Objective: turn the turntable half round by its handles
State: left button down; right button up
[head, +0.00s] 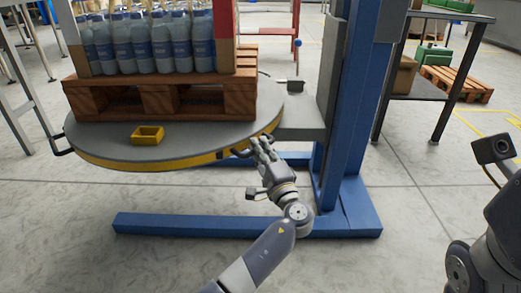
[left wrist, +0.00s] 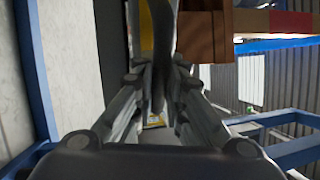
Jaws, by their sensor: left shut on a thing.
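The round grey turntable (head: 105,148) has a yellow rim and stands at the left of the head view. It carries a wooden pallet (head: 160,98) loaded with bottles. One dark handle (head: 58,141) sticks out at its left edge, free. My left gripper (head: 262,146) is at the front right rim, shut on another dark handle (head: 240,153). In the left wrist view this handle (left wrist: 158,45) runs between the fingers, which partly hide it. My right arm shows at the right edge of the head view; its fingers are out of view.
A blue column (head: 345,110) with blue floor beams (head: 215,226) stands close to the right of the turntable. A dark table (head: 445,12) stands behind it. The floor at front is clear.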

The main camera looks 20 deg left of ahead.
pick_arm(q)
jog(key=c, duration=1.6)
grip_release()
jog(key=v, duration=1.2)
